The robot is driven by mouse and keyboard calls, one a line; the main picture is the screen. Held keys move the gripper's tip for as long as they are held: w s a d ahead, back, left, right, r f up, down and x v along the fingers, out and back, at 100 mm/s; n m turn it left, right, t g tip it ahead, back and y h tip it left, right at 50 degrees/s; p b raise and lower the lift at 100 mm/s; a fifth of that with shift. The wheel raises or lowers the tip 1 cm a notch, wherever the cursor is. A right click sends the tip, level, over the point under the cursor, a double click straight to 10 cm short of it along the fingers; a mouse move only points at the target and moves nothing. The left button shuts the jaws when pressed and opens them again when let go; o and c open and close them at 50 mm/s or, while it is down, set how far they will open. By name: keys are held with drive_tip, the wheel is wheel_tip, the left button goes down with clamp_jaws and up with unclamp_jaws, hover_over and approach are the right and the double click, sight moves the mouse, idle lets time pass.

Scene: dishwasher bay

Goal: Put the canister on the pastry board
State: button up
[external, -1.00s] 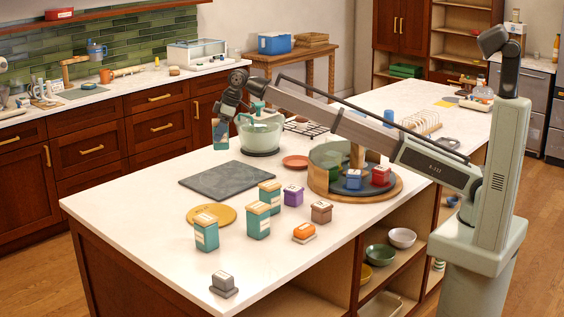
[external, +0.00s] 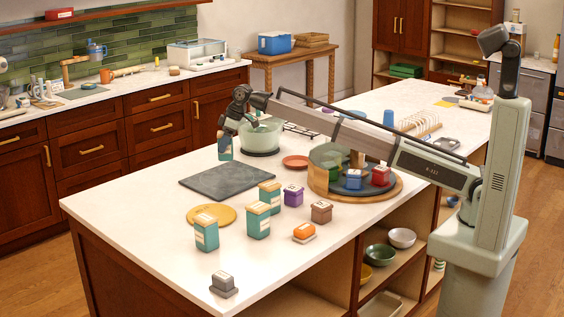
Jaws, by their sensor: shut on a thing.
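My gripper (external: 226,131) is shut on a teal canister (external: 225,148) and holds it upright, behind the pastry board and left of the mixing bowl. The top of the canister is hidden by the gripper. I cannot tell whether its base touches the counter. The pastry board (external: 218,181) is a flat, dark grey slab on the white island top, with nothing on it. Several similar teal canisters with wooden lids stand nearer the front: one (external: 206,234) at the left, one (external: 258,222) in the middle and one (external: 270,196) behind it.
A pale green bowl (external: 262,134) stands close right of the held canister. A yellow round mat (external: 211,215) lies in front of the board. A purple box (external: 293,195), a red plate (external: 295,162) and a round wooden tray (external: 390,193) with small boxes are to the right.

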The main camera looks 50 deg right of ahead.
drive_tip(key=shift+f, duration=3.75)
drive_tip(key=shift+f, duration=0.1)
drive_tip(key=o, duration=1.2)
drive_tip(key=v, duration=1.2)
drive_tip(key=shift+a, duration=0.1)
